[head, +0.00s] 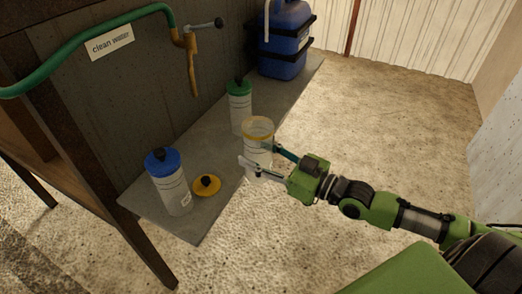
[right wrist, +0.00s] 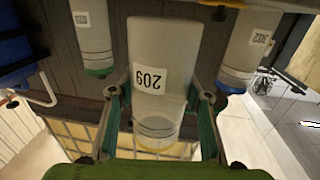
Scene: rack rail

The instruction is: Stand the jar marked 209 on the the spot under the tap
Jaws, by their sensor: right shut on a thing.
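The jar marked 209 (head: 258,148) is clear and open-topped with a yellow rim. My right gripper (head: 259,163) is shut around its side, and the jar looks upright at the right edge of the grey slab (head: 205,222). I cannot tell whether its base touches the slab. In the right wrist view the jar (right wrist: 160,55) appears upside down between my fingers (right wrist: 157,110), its 209 label showing. The brass tap (head: 192,65) hangs from the dark panel, left of and above the jar. No marked spot under it is distinguishable. My left gripper is out of view.
A blue-lidded jar (head: 175,193) and a loose yellow lid (head: 206,186) are on the slab's near part. A green-lidded jar (head: 240,110) stands behind the held jar. A blue container (head: 284,45) stands at the far end.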

